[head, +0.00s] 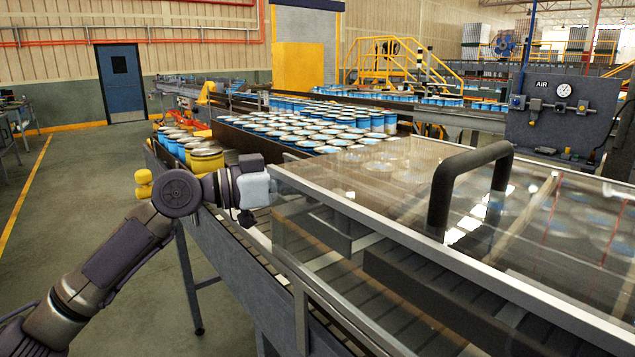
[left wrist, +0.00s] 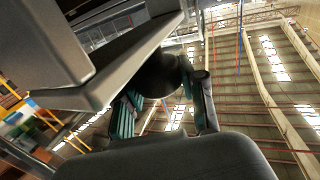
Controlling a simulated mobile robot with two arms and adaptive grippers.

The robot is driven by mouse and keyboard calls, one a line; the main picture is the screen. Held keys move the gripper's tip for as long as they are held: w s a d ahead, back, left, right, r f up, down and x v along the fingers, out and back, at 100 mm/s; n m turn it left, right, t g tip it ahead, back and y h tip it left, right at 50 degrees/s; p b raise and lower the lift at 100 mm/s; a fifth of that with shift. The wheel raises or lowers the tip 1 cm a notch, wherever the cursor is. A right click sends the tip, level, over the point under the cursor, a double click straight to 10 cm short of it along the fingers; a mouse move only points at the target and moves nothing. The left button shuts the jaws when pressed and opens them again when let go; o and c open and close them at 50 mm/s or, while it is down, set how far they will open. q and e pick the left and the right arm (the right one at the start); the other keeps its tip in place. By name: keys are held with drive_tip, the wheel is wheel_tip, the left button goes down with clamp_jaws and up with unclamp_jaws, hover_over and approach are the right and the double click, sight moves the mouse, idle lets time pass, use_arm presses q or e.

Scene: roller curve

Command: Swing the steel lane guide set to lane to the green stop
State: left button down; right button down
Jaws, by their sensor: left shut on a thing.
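My left gripper (head: 247,216) is at the near left corner of the clear-topped conveyor cover (head: 385,235), beside the conveyor's side. Its fingers are mostly hidden in the head view. In the left wrist view the gripper is shut on a dark rounded knob (left wrist: 160,74), with teal finger parts on either side. I cannot tell whether this knob belongs to the steel lane guide. A dark bar (head: 316,232) lies under the cover above the slats; I cannot tell whether it is the guide. I cannot make out a green stop. My right gripper is not in view.
A black handle (head: 464,190) stands up from the clear cover. Several blue and yellow cans (head: 320,125) crowd the conveyor behind it. A gauge panel (head: 560,110) stands at the right. The floor (head: 90,190) at the left is open.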

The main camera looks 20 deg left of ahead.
use_arm(q)
drive_tip(key=c, duration=1)
unclamp_jaws()
drive_tip(key=shift+a+f, duration=0.1)
drive_tip(key=o, duration=0.4)
drive_tip(key=shift+s+a, duration=0.25)
drive_tip(key=shift+s, duration=0.1)
drive_tip(key=shift+c, duration=0.2)
drive_tip(key=shift+w+d, duration=0.1)
drive_tip(key=v, duration=1.2)
